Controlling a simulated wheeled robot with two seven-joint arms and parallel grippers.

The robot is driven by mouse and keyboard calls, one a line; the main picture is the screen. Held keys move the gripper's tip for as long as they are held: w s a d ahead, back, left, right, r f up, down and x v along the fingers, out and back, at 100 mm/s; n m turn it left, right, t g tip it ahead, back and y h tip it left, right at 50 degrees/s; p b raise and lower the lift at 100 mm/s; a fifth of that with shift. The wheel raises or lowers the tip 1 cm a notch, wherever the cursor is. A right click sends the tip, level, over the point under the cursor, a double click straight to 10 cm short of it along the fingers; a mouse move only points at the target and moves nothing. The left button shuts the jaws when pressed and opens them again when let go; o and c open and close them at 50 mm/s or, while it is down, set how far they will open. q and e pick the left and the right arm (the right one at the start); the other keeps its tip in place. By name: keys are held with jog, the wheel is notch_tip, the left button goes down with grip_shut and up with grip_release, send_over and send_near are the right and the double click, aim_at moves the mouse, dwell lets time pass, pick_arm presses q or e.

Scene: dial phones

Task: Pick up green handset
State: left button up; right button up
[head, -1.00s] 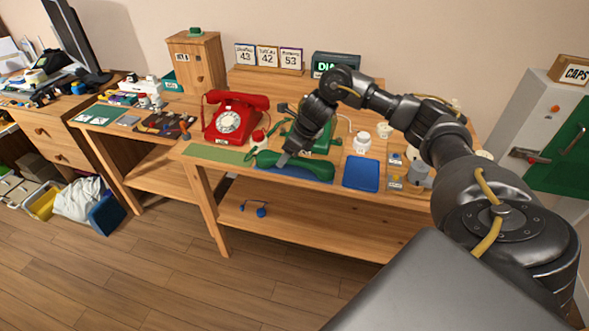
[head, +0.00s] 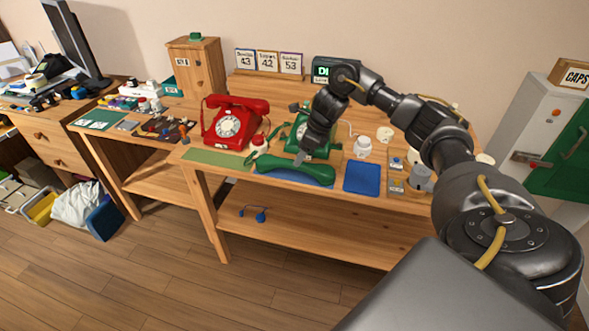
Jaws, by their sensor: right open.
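The green handset (head: 285,172) lies near the front edge of the wooden table, on a blue mat (head: 318,181). The green phone body (head: 322,153) stands behind it, partly hidden by my right gripper. My right gripper (head: 300,158) points down just above and behind the handset's middle. It is open and empty, and its fingers look apart from the handset, though the small gap is hard to judge. My left gripper is not in view.
A red dial phone (head: 233,121) stands to the left, with its handset on top. A flat blue pad (head: 362,177), a white jar (head: 363,146) and small switch boxes (head: 396,175) are to the right. A green mat (head: 217,157) lies bare at front left.

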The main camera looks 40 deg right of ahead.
aim_at(294, 168)
jog(key=p+x, duration=0.1)
jog(key=x, duration=0.4)
jog(key=shift+w+d+f, duration=0.1)
jog(key=shift+w+d, duration=0.05)
grip_shut()
dwell(0.4)
